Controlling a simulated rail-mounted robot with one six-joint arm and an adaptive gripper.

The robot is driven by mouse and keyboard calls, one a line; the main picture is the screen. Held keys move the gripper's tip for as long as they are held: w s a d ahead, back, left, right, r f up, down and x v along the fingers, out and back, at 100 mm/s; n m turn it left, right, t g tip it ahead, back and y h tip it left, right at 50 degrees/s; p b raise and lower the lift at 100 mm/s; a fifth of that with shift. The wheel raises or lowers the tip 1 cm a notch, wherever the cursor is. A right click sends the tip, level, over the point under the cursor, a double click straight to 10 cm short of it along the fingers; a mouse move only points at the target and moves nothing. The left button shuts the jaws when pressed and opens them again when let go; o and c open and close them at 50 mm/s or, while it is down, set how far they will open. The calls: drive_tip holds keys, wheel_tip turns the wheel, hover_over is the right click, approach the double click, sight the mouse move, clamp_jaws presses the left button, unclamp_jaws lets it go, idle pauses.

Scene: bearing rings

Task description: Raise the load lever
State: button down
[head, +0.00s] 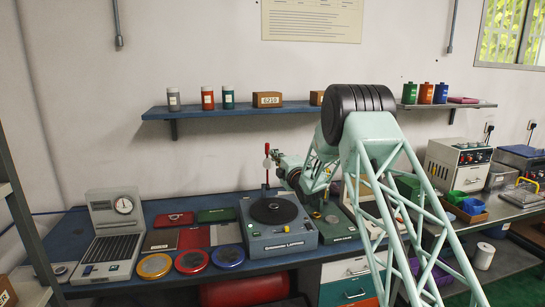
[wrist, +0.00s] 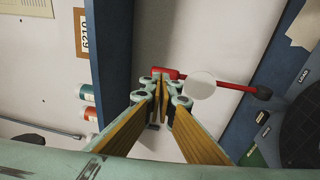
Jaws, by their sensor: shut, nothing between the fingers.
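The load lever is a red rod (wrist: 232,86) with a dark pivot end (wrist: 263,93) and a thicker red grip (wrist: 165,73). In the head view the lever (head: 266,151) stands about upright at the back of the grey tester (head: 292,240), which has a black round platter. A pale disc (wrist: 201,85) sits partway along the rod. My gripper (wrist: 161,100) is shut and empty, its fingertips close to the red grip; I cannot tell whether they touch. In the head view my gripper (head: 277,159) is right beside the lever's upper part.
A blue wall shelf (head: 236,109) with bottles and a box runs above. Several coloured round trays (head: 191,261) and flat cases lie left of the tester, beside a gauge stand (head: 112,235). A side bench (head: 500,212) with equipment stands at right.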

drive_tip(key=r+v, duration=0.1)
drive_tip(key=v, duration=0.8)
drive_tip(key=shift+s, duration=0.2)
drive_tip(key=shift+d+r, duration=0.1)
drive_tip(key=shift+r, duration=0.1)
drive_tip(key=s+d+r+m+g+h, duration=0.35)
drive_tip(key=s+d+r+m, duration=0.25)
drive_tip(key=s+d+r, duration=0.4)
drive_tip(key=s+d+r+m+g+h, duration=0.1)
drive_tip(key=s+d+r+m+h, duration=0.15)
drive_tip(key=s, duration=0.65)
drive_tip(key=s+d+r+m+g+h, duration=0.1)
drive_tip(key=s+d+r+m, duration=0.25)
drive_tip(key=s, duration=0.65)
drive_tip(key=s+d+f+m+g, duration=0.1)
drive_tip(key=s+f+m+g, duration=0.1)
drive_tip(key=s, duration=1.6)
drive_tip(key=s+d+f+m+g, duration=0.1)
drive_tip(key=s+f+m+g, duration=0.2)
drive_tip(key=s, duration=1.6)
drive_tip(key=s+d+f+m+g, duration=0.1)
drive_tip(key=s+m, duration=0.5)
drive_tip(key=s, duration=1.3)
drive_tip(key=shift+s+d+f+g+h, duration=0.15)
drive_tip(key=shift+d+f+g+h, duration=0.25)
drive_tip(key=shift+f+g, duration=0.5)
drive_tip(key=shift+r, duration=0.2)
